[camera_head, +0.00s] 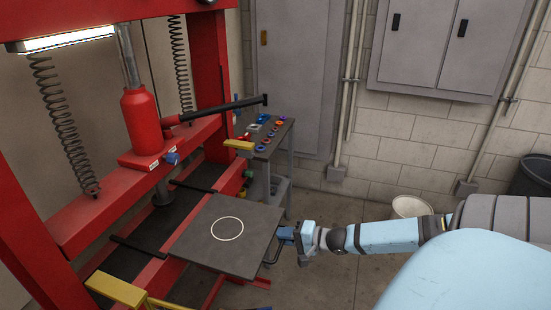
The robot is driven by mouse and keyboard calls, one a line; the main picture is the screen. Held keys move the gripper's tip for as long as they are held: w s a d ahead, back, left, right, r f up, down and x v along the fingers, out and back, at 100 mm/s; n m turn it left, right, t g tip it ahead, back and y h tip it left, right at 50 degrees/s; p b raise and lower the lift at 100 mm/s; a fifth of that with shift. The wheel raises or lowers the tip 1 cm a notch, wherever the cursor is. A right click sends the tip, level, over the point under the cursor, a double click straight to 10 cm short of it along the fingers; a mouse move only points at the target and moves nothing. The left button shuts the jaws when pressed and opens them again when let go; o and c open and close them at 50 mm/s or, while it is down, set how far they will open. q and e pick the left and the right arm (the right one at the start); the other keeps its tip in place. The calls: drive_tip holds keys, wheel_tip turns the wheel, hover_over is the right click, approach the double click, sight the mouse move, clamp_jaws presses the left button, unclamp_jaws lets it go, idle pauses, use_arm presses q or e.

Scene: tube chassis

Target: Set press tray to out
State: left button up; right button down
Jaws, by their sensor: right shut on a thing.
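The press tray (210,248) is a flat dark grey plate with a white circle on it. It sticks out to the right of the red press frame (217,75), over the front rail. My right gripper (284,235) is at the tray's right edge, shut on its dark handle (272,252). The handle is partly hidden by the gripper. My left gripper is not in view.
A red bottle jack (142,120) with a dark lever stands on the press crossbeam above the tray. A small grey cart (289,165) with parts stands behind. A white bucket (411,207) is near the wall. Open floor lies right of the tray.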

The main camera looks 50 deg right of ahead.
drive_tip(key=shift+f, duration=0.1)
drive_tip(key=c, duration=1.4)
unclamp_jaws()
drive_tip(key=shift+s, duration=0.1)
drive_tip(key=shift+c, duration=0.2)
drive_tip(key=shift+o, duration=1.1)
drive_tip(key=shift+s+d, duration=0.15)
drive_tip(key=p+v, duration=0.3)
drive_tip(key=v, duration=1)
drive_tip(key=shift+s+d, duration=0.2)
drive_tip(key=shift+s, duration=0.15)
